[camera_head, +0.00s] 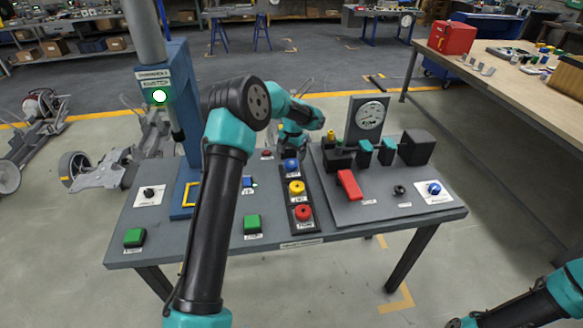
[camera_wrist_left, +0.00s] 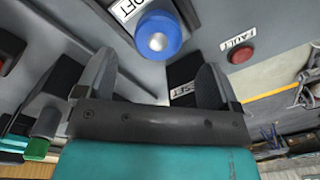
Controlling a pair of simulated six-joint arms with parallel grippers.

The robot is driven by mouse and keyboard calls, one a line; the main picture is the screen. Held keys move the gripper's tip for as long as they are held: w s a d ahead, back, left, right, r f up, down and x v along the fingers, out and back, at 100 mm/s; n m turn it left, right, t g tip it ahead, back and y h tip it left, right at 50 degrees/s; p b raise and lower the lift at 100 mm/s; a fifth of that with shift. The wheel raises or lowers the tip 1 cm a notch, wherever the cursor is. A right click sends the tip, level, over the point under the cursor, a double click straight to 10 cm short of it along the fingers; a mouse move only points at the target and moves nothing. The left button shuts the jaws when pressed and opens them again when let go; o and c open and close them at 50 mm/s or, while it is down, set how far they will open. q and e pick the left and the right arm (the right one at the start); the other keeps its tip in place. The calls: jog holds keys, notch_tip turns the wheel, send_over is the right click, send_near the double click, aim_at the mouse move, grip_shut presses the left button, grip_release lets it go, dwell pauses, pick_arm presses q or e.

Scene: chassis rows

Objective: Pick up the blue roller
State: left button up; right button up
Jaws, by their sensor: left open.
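The blue roller (camera_head: 290,165) stands at the far end of a black strip on the grey bench, above a yellow roller (camera_head: 297,187) and a red roller (camera_head: 303,212). In the left wrist view the blue roller (camera_wrist_left: 158,35) shows as a short blue cylinder with a pale centre, beyond the fingertips. My left gripper (camera_wrist_left: 155,78) is open, with a dark finger on each side and nothing between them. In the head view it is mostly hidden behind its own wrist, just behind the roller. Only links of my right arm show at the lower right; its gripper is out of frame.
A red fault button (camera_wrist_left: 241,53) sits beside the roller in the wrist view. The bench (camera_head: 350,222) also carries green buttons (camera_head: 134,237), a red lever (camera_head: 349,185), a dial gauge (camera_head: 370,115) and a blue post (camera_head: 180,110) on the left.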

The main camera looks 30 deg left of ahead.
aim_at(292, 162)
pick_arm(q)
jog(key=shift+f, duration=2.6)
jog(key=shift+c, duration=0.2)
jog(key=c, duration=1.1)
